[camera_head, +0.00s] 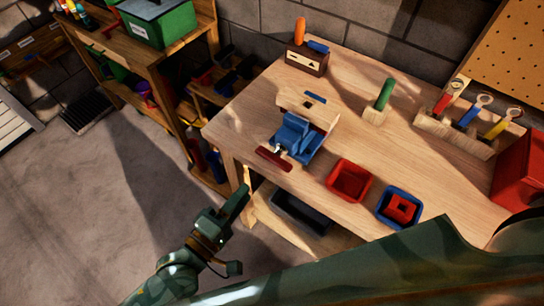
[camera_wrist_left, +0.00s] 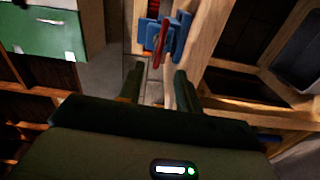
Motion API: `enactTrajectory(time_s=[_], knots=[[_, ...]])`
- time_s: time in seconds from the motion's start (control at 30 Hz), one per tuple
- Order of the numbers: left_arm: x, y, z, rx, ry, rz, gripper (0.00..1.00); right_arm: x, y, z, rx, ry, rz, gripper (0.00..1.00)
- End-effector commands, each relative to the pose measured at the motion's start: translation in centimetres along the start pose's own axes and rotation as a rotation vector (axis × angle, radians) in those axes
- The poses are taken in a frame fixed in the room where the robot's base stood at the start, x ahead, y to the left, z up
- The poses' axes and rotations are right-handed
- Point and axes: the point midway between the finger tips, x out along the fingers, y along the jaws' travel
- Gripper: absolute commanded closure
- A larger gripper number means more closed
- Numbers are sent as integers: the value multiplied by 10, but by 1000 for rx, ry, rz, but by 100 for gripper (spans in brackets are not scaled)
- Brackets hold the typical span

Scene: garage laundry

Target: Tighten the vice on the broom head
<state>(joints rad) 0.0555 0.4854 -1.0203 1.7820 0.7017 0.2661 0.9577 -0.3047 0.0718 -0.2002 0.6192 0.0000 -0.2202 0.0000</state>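The blue vice (camera_head: 296,135) is fixed at the near left edge of the workbench. Its dark red handle (camera_head: 274,158) sticks out in front. A pale wooden block (camera_head: 322,117), seemingly the broom head, lies at the vice's jaws; whether the jaws press on it I cannot tell. My left gripper (camera_head: 240,198) is below and in front of the vice, off the bench edge, touching nothing. In the left wrist view the vice (camera_wrist_left: 163,36) with its red handle is ahead, beyond my two parted, empty fingers (camera_wrist_left: 158,80). My right gripper is out of view.
On the bench (camera_head: 235,125) are a red bin (camera_head: 349,180), a blue bin (camera_head: 399,207), a green-handled tool (camera_head: 384,94), a tool rack (camera_head: 455,133) and a small box (camera_head: 305,60). A shelf unit (camera_head: 170,85) stands left. The floor (camera_head: 90,200) is clear.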

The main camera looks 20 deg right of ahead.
Motion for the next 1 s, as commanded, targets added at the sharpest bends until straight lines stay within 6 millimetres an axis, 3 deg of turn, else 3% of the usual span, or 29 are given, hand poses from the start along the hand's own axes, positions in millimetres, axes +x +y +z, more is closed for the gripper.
enactTrajectory(time_s=[0.3,0.5,0.93,1.0], knots=[[82,-1,0,2,1,2,65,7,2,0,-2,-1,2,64],[114,-1,0,3,1,0,65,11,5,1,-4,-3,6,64],[126,0,0,4,0,-2,65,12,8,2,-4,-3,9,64],[126,0,0,4,0,-2,85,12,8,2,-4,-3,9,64]])
